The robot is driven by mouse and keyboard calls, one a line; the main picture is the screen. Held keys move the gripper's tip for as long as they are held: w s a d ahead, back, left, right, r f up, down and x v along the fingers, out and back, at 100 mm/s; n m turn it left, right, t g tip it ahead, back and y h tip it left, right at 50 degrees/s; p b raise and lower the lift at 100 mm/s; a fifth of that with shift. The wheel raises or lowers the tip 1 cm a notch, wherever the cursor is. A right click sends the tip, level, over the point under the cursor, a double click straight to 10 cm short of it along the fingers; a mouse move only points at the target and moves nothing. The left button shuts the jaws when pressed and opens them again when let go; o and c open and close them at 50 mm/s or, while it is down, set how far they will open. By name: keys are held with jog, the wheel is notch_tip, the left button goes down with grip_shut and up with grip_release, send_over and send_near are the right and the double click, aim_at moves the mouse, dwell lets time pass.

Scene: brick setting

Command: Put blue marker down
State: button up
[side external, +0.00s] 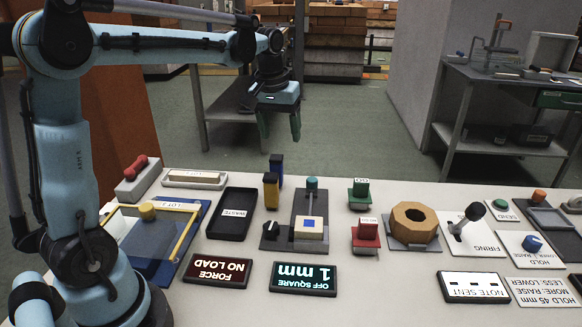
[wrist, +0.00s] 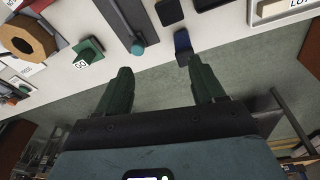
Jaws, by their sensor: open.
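The blue marker (side external: 276,168) is a dark blue upright block near the table's far edge, just behind a yellow block (side external: 270,189) that hides its lower part. In the wrist view the blue marker (wrist: 183,48) stands just beyond the tip of the right-hand finger. My gripper (side external: 279,132) is open and empty, with its green fingers pointing down, above and apparently beyond the far edge of the table. In the wrist view the gripper (wrist: 160,82) has only grey floor between its fingers.
A black tray (side external: 233,213) lies left of the blocks. A teal-knobbed lever (side external: 312,184) stands to their right, with green (side external: 359,194) and red (side external: 366,232) signed blocks further right. A wooden ring (side external: 413,222) lies beyond these. The floor lies past the table's edge.

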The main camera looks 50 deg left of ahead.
jog(key=s+d+f+m+t, duration=0.4)
jog(key=s+d+m+t, duration=0.1)
jog(key=s+d, duration=0.7)
jog(key=shift+s+f+m+h, duration=0.15)
jog(key=shift+s+m+h, duration=0.15)
jog(key=shift+s+m, duration=0.45)
